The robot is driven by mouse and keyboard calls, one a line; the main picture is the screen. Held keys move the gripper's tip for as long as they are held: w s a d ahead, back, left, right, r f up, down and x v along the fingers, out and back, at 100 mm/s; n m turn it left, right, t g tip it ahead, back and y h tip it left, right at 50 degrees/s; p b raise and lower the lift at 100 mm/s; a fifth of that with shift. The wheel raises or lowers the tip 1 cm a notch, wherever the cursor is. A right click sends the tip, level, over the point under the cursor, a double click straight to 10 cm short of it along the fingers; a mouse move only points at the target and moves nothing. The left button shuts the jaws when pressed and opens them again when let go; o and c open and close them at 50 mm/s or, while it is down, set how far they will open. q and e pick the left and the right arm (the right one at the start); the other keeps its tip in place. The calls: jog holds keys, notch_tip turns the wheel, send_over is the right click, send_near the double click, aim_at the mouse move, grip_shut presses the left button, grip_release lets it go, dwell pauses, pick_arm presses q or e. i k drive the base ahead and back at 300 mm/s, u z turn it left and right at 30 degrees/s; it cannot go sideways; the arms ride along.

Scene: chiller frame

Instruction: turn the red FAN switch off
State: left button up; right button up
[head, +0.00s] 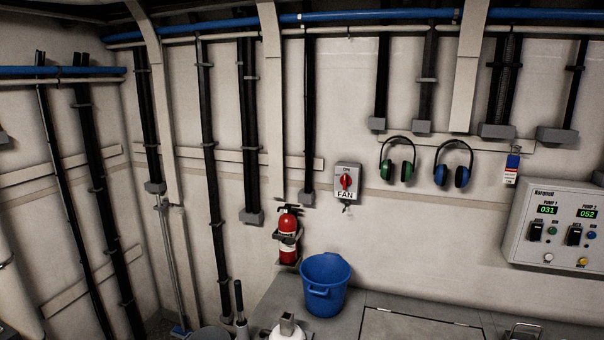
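The FAN switch (346,182) is a red rotary knob on a grey box, mounted on the back wall right of the middle of the head view. The knob's handle looks about upright. A white label reading FAN (346,195) is at the bottom of the box. Small lettering above the knob is too small to read. Nothing covers the switch. Neither of my grippers shows in the head view.
Green earmuffs (397,160) and blue earmuffs (453,165) hang to the right. A pump control panel (557,226) is at far right.

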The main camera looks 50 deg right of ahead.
aim_at(345, 180)
jog(key=z, duration=0.7)
jog(key=i, duration=1.25)
jog(key=z, duration=1)
